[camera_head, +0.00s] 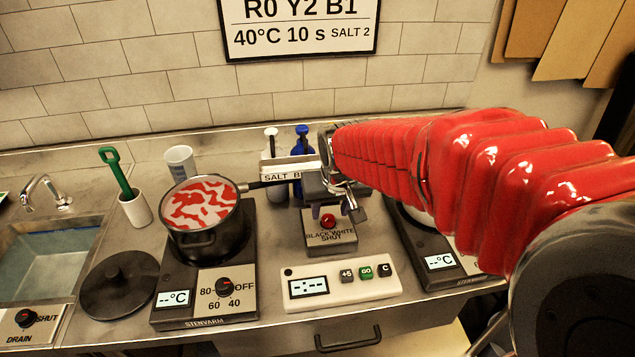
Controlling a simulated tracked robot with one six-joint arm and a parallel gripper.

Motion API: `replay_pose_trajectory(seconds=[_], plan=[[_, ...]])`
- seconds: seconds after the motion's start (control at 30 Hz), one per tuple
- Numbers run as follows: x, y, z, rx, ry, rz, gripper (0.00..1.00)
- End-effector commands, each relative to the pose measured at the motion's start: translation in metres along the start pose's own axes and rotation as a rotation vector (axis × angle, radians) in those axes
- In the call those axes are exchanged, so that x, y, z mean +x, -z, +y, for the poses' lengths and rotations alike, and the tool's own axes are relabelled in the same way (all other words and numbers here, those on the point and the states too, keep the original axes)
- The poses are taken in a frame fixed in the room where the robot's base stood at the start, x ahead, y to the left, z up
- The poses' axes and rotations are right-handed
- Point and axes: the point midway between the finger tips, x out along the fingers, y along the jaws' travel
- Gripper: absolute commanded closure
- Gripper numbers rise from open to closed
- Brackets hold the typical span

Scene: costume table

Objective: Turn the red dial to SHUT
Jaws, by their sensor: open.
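The red dial (328,221) sits on the front of a dark dispenser block (340,243) in the middle of the counter. The label below it reads BLACK, WHITE and SHUT. My gripper (333,208) is open just above and around the top of the dial, with its fingertips close to it. I cannot tell whether they touch it. My red-sleeved arm comes in from the right and hides part of the counter behind. The dial's pointer is too small to read.
Left of the dial stands a pot (207,229) with red and white contents on a hotplate (203,290). A timer (340,287) lies in front. Another hotplate (440,262) is on the right. Bottles (302,150) stand behind. A black lid (118,285) and sink (50,260) are left.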

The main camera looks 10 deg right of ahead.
Motion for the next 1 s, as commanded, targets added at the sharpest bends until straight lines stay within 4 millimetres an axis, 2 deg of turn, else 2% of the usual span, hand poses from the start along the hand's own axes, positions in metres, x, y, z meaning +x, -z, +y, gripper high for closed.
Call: replay_pose_trajectory(seconds=[0.1, 0.3, 0.67, 1.0], plan=[[0.017, -0.001, 0.000, 0.000, 0.000, -0.004, 0.58], [0.034, -0.001, 0.000, 0.000, 0.000, -0.003, 0.58], [0.038, -0.001, 0.000, 0.000, 0.000, -0.001, 0.58], [0.038, -0.001, 0.000, 0.000, 0.000, -0.001, 0.80]])
